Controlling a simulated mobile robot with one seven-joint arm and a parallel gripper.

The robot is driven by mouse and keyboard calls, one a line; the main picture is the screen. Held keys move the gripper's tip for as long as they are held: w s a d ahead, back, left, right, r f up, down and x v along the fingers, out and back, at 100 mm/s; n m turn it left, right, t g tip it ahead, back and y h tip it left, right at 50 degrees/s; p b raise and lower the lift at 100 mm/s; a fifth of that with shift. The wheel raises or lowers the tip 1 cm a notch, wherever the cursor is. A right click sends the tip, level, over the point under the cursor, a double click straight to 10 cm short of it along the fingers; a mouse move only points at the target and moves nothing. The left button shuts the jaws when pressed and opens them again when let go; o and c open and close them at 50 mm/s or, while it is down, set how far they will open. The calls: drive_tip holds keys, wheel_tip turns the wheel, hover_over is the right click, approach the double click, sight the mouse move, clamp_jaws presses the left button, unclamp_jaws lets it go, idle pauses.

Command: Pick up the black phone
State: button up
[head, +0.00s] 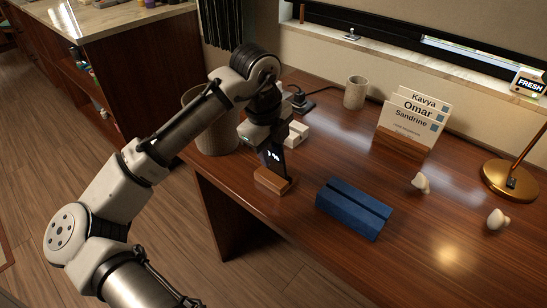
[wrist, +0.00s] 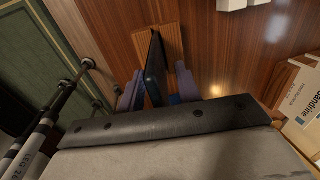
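The black phone (head: 272,158) stands upright, slightly tilted, in a small wooden stand (head: 273,181) near the front left of the desk. Its screen is lit with white marks. My gripper (head: 266,140) is over the phone from above. In the wrist view, the phone (wrist: 155,70) shows edge-on between the two fingers of my gripper (wrist: 158,88). Gaps show between the phone and the fingers, so the gripper looks open around it. The wooden stand (wrist: 160,38) lies beyond the fingertips. The phone's upper part is hidden by my gripper in the head view.
A blue slotted block (head: 353,208) sits right of the stand. Behind are a white block (head: 297,132), a speckled cup (head: 355,92) and a name card holder (head: 403,140). Small white objects (head: 421,183) and a brass lamp (head: 508,181) are at right. A woven bin (head: 213,128) stands left.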

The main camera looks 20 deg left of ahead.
drive_tip(key=shift+f, duration=0.4)
drive_tip(key=shift+c, duration=0.3)
clamp_jaws()
drive_tip(key=shift+r, duration=0.1)
wheel_tip(320, 180, up, 20)
drive_tip(key=p, duration=0.1)
drive_tip(key=shift+p, duration=0.4)
